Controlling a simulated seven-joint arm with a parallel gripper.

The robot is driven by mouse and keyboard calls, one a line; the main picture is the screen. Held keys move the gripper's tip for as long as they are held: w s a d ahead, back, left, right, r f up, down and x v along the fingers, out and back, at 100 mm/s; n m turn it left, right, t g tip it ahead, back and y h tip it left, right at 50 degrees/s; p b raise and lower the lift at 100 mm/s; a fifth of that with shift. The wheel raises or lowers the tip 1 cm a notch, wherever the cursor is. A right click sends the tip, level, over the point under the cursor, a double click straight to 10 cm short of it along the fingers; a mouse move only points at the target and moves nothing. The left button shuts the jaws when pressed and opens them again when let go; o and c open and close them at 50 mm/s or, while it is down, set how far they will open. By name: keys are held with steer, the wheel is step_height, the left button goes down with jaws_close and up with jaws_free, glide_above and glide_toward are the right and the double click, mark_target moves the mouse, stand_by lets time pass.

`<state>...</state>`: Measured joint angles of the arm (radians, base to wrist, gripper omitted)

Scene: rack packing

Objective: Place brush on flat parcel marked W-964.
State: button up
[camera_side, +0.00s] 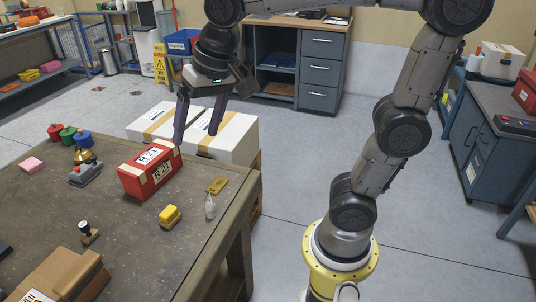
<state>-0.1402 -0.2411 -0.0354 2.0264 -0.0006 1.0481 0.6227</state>
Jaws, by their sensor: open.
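My gripper (196,138) is open, its two dark fingers pointing down just behind and above a red box (135,184). I see nothing between the fingers. The red box has white labels that seem to read R-21. A brown cardboard parcel (72,284) with a white label lies at the front left, cut by the picture edge; its marking is not readable. I cannot make out a W-964 marking anywhere. No object is clearly a brush; a small black-knobbed item (85,227) stands upright behind the cardboard parcel, too small to identify.
Red (55,132), green (68,137) and blue (84,141) knobbed objects stand at the back. A yellow block (170,217), a flat yellow piece (217,185) and a white bottle (210,207) lie near the table's right edge. White taped boxes (231,140) stand beyond. The table's front middle is clear.

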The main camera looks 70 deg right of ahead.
steer(key=s+d+f+n, duration=0.2)
steer(key=s+f, duration=0.1)
steer(key=s, duration=0.3)
steer(key=s+d+f+n+t, duration=0.1)
steer(key=s+d+f+n, duration=0.1)
steer(key=s, duration=0.5)
steer(key=shift+f+n+t+h, duration=0.3)
steer(key=shift+f+n, duration=0.3)
steer(key=shift+n, duration=0.2)
